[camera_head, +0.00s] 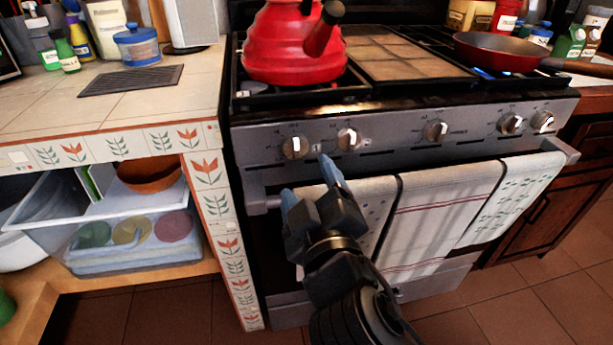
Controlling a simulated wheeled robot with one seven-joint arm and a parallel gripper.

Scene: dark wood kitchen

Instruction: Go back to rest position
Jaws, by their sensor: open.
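My gripper (308,178) is in front of the stove (262,138), its blue fingertips apart and nothing between them. It points up towards the row of white control knobs, just below and between the two left ones, the leftmost knob (295,147) and the second knob (348,139). I cannot tell whether a fingertip touches the stove front. My arm reaches up from the bottom of the view and hides part of the oven door and a hanging towel (374,195).
A red kettle (290,45) stands on the left burner and a red pan (500,50) on the right. More towels hang on the oven handle (570,150). A tiled counter (110,115) stands left, with a clear plastic bin (130,260) on its shelf. Floor (520,300) is free at lower right.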

